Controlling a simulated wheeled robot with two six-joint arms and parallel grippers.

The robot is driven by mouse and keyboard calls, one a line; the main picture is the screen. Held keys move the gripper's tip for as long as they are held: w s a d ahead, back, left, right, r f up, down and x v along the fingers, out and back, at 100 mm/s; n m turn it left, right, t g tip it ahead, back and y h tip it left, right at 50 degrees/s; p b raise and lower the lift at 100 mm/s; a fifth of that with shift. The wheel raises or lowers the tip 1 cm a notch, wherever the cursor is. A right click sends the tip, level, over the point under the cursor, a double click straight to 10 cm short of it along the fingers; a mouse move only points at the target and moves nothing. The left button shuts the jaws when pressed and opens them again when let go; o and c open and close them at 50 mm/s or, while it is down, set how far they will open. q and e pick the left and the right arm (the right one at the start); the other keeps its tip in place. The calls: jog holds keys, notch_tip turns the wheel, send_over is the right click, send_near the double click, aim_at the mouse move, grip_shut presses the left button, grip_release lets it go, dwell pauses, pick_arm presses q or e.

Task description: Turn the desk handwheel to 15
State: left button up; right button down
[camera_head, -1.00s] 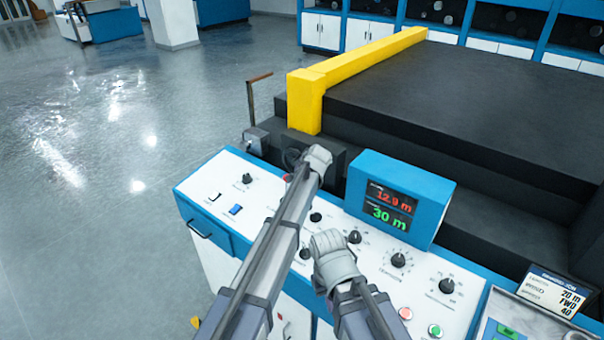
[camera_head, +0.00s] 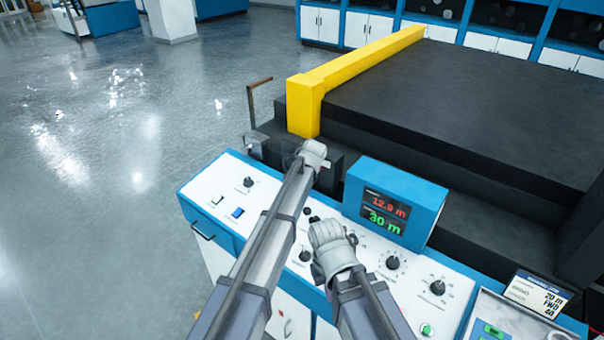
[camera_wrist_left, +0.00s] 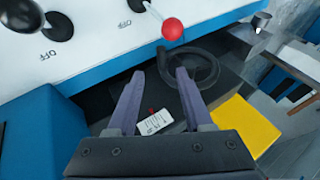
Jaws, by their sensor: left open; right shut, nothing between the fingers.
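A dark ring that looks like the handwheel (camera_wrist_left: 213,70) shows in the left wrist view, on the dark block past the desk edge. My left gripper (camera_wrist_left: 160,73) is open, with its right fingertip near or over the ring; I cannot tell whether they touch. In the head view, my left gripper (camera_head: 313,153) is at the far edge of the control desk (camera_head: 222,183) and mostly hides the wheel. My right gripper (camera_head: 330,243) is shut and empty over the panel. The display (camera_head: 387,206) reads 12.9 m in red and 30 m in green.
A red-knobbed lever (camera_wrist_left: 173,29) stands close to the left fingertips. Several black knobs (camera_head: 438,287) are on the panel around my right gripper. A yellow beam (camera_head: 350,72) and a large dark machine bed (camera_head: 470,120) lie beyond. The floor at left (camera_head: 110,160) is clear.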

pick_arm(q)
jog(key=w+f+b, duration=0.1)
jog(key=w+a+f+g+h+b, duration=0.1)
jog(key=w+f+b, duration=0.1)
jog(key=w+f+h+b, duration=0.1)
jog(key=f+b, duration=0.1)
jog(key=shift+w+a+f+n, duration=0.25)
jog(key=shift+w+a+n, duration=0.05)
jog(key=shift+a, duration=0.05)
pick_arm(e)
jog(key=f, duration=0.3)
jog(key=shift+s+a+f, duration=0.1)
jog(key=shift+a+f, duration=0.2)
jog(key=shift+a, duration=0.1)
pick_arm(q)
jog(key=shift+c, duration=0.4)
grip_shut()
